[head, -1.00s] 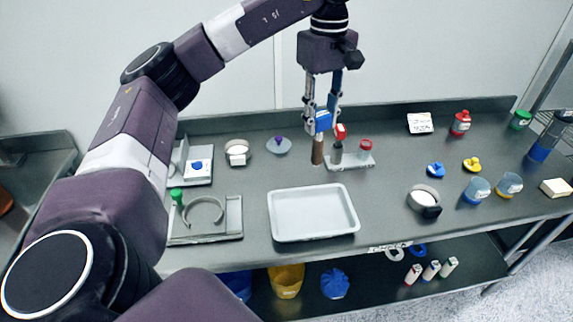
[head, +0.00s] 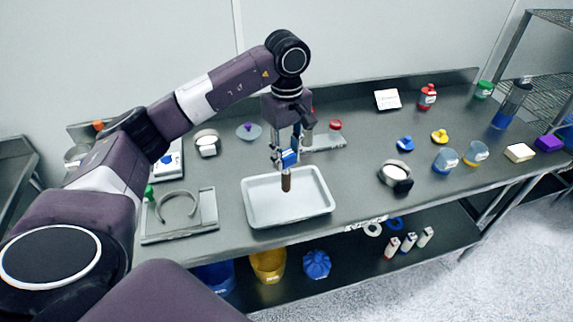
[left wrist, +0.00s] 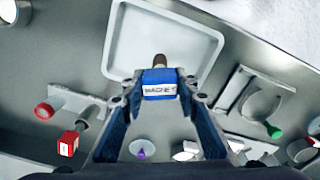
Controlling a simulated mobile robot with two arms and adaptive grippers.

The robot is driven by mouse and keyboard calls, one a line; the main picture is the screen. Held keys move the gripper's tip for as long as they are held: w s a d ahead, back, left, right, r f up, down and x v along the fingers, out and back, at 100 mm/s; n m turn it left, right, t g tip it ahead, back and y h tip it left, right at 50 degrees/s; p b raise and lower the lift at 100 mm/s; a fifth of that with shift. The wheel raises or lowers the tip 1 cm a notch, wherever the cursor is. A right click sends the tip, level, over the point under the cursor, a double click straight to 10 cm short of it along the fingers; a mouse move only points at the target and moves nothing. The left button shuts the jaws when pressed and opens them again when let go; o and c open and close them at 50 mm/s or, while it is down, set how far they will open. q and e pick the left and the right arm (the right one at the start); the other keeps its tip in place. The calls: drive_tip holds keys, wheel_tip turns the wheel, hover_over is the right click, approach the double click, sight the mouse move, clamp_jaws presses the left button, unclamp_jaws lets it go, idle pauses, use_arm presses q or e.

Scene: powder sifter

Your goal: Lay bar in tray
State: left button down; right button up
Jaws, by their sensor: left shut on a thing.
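The bar has a blue block handle marked "MAGNET" and a brown rod (head: 286,184) below it. My left gripper (head: 288,158) is shut on the blue handle, and the bar hangs upright over the tray. Whether its lower end touches the floor of the tray is hard to tell. The tray (head: 318,207) is white, shallow and empty, near the front edge of the bench. In the left wrist view the blue handle (left wrist: 159,84) sits between both fingers, with the brown end over the tray (left wrist: 190,38). My right gripper is not in view.
A grey stand with a red-capped piece (head: 336,126) is behind the tray. A grey fixture with a curved holder (head: 178,205) stands left, and a round white-topped device (head: 396,175) right. Bare bench lies between the tray and these. A shelf below holds bins.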

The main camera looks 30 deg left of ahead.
sight(287, 167)
use_arm(q)
wheel_tip(287, 167, down, 4)
drive_tip(key=shift+r+p, duration=0.15)
drive_tip(key=shift+p, duration=0.35)
drive_tip(key=shift+f, duration=0.25)
drive_tip(key=c, duration=1.5)
unclamp_jaws()
drive_tip(key=shift+r, duration=0.3)
wheel_tip(287, 167, up, 6)
drive_tip(key=shift+f+b, duration=0.1)
drive_tip(key=shift+b, duration=1.15)
wheel_tip(287, 167, up, 4)
drive_tip(key=shift+r, duration=0.95)
